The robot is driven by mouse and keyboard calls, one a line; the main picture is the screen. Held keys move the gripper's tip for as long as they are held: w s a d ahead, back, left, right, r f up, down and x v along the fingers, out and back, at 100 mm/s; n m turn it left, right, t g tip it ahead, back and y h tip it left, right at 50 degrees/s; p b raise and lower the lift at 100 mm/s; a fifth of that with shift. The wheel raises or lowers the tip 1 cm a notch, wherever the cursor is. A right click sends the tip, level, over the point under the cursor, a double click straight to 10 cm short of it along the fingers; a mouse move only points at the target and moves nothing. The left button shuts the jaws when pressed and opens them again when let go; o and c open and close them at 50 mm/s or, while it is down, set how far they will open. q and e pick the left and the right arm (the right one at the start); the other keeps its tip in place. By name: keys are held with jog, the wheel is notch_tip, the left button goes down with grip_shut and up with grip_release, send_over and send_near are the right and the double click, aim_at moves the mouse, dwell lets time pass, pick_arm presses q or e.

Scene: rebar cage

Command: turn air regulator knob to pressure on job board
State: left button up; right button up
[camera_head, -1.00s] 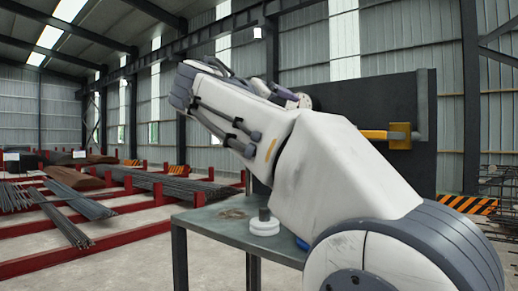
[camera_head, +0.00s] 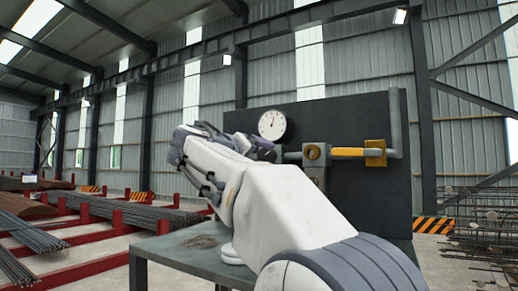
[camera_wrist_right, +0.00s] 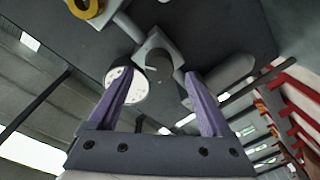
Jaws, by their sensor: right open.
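The dark upright panel (camera_head: 355,115) carries a round white gauge (camera_head: 271,124) and a grey regulator block (camera_head: 313,170) with a yellow ring on its face. My right gripper (camera_head: 268,152) is just below the gauge and left of the block, partly hidden by its own wrist. In the right wrist view my right gripper (camera_wrist_right: 158,76) shows two purple fingers, open and apart. Beyond them are the grey block (camera_wrist_right: 158,48) and the gauge (camera_wrist_right: 122,84), partly behind the left finger. I cannot clearly tell which part is the knob. No readable job board shows. My left gripper is out of view.
A yellow pipe (camera_head: 347,152) runs right from the block to a yellow fitting (camera_head: 375,153). A green-grey table (camera_head: 185,250) stands before the panel, with a white round object (camera_head: 231,254) on it. Red racks of rebar (camera_head: 130,213) lie at left; rebar cages (camera_head: 480,235) stand right.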

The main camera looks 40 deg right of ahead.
aim_at(264, 156)
jog(key=p+x, duration=0.1)
jog(key=x, duration=0.1)
jog(key=shift+d+r, duration=0.15)
jog(key=shift+d, duration=0.15)
jog(key=shift+w+d, duration=0.2)
jog(key=shift+d, duration=0.25)
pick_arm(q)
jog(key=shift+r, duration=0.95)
